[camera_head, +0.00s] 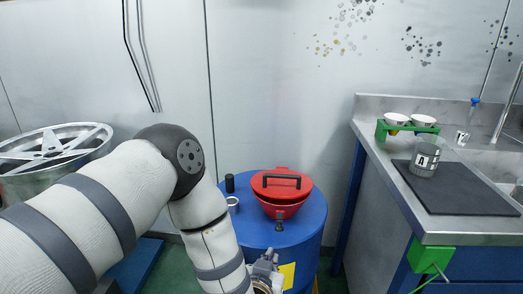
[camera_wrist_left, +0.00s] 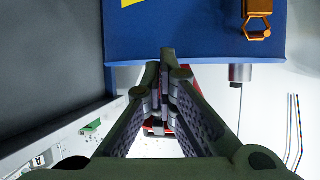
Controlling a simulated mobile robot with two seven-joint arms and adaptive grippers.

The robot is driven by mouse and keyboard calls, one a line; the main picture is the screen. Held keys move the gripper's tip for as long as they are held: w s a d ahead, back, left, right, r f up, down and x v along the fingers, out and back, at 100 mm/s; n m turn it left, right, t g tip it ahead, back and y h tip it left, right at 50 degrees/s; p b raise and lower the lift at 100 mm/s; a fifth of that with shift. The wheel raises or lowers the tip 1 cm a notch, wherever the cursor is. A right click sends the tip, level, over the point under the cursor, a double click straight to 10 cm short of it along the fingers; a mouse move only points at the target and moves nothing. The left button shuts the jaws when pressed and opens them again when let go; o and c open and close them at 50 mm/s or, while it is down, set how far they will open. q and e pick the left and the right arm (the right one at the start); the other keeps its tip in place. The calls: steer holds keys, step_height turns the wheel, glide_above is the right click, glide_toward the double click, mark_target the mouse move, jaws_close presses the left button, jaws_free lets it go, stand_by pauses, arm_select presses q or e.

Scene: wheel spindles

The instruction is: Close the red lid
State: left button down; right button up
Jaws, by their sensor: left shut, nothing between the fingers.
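The red lid (camera_head: 282,181) with its black bar handle is on a red round bowl (camera_head: 281,211) on top of the blue drum (camera_head: 315,215). The lid looks tilted over the bowl, and I cannot tell how wide the gap between them is. A small metal latch (camera_head: 279,225) hangs at the bowl's front. My left gripper (camera_head: 265,263) is in front of the drum, below the bowl, partly cut off by the frame. In the left wrist view its fingers (camera_wrist_left: 167,56) are together and empty. A little red (camera_wrist_left: 152,126) shows behind them, mostly hidden. My right gripper is not in view.
A small black cylinder (camera_head: 229,183) and a metal ring (camera_head: 233,204) are left of the bowl. At right is a steel counter (camera_head: 440,232) with a dark mat (camera_head: 465,195) and a beaker (camera_head: 424,160). A wheel rim (camera_head: 55,150) is at far left.

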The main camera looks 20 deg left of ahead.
arm_select(q)
steer(key=w+r+n+t+y, duration=0.15)
steer(key=w+r, duration=0.25)
steer(key=r, duration=0.8)
step_height(320, 180, up, 8)
steer(key=f+t+y, duration=0.1)
steer(key=t+y, duration=0.1)
steer(key=t, duration=0.1)
glide_above(282, 190)
steer(key=w, duration=0.1)
steer(key=shift+w+a+r+n, duration=0.15)
steer(key=shift+a+r+n, duration=0.1)
steer(key=shift+a+n, duration=0.1)
steer(key=shift+s+d+f, duration=0.1)
steer(key=shift+s+f, duration=0.15)
steer(key=shift+f, duration=0.3)
steer(key=shift+s+d+f, duration=0.1)
steer(key=shift+s+f, duration=0.1)
steer(key=shift+f, duration=0.3)
steer(key=shift+s+d+f, duration=0.1)
steer(key=shift+s+f, duration=0.15)
steer(key=shift+f, duration=0.2)
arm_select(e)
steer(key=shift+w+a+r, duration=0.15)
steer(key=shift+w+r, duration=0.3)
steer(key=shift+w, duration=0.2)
arm_select(q)
steer(key=shift+f, duration=0.1)
